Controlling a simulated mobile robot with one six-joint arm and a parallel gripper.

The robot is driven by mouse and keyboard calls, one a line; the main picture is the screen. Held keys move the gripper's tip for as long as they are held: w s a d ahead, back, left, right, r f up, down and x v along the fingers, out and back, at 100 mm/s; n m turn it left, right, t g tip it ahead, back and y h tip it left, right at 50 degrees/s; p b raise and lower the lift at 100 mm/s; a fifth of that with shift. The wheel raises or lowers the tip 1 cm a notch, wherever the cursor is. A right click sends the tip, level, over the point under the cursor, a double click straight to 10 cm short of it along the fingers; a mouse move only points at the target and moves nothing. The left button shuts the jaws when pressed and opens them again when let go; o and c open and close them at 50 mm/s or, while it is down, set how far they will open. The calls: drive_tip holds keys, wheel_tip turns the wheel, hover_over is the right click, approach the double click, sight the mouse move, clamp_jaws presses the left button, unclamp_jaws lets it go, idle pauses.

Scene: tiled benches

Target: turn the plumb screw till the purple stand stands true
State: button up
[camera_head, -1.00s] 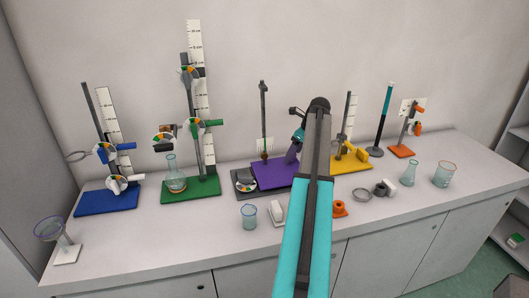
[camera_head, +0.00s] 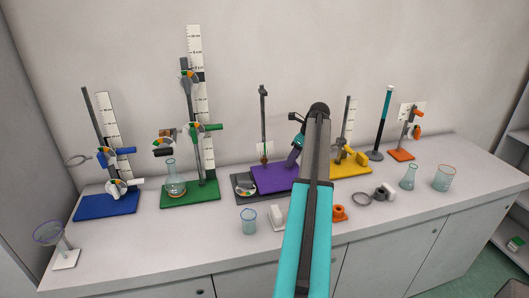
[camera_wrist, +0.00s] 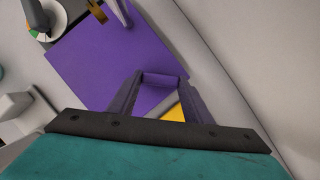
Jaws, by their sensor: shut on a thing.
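The purple stand has a flat purple base plate (camera_head: 268,181) on a dark grey board, with a grey upright rod (camera_head: 263,115) and a small brownish piece low on it. The rod looks close to upright; any small lean cannot be told. My gripper (camera_head: 292,158) is at the plate's right side, partly hidden by my arm. In the wrist view my gripper (camera_wrist: 160,83) is shut with a purple piece between its fingertips, apparently the plumb screw.
A round dial (camera_head: 245,184) sits at the board's left corner. The green stand (camera_head: 205,192) is to the left, the yellow stand (camera_head: 350,170) close on the right. A beaker (camera_head: 248,221), a white block (camera_head: 277,216) and an orange part (camera_head: 339,213) lie in front.

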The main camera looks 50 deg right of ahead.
drive_tip(key=shift+d+r+n+y+p, duration=0.2)
drive_tip(key=shift+n+y+p, duration=0.1)
drive_tip(key=shift+n+p, duration=0.3)
drive_tip(key=shift+a+f+n, duration=0.1)
drive_tip(key=shift+f+n, duration=0.05)
drive_tip(key=shift+n, duration=0.35)
drive_tip(key=shift+w, duration=0.1)
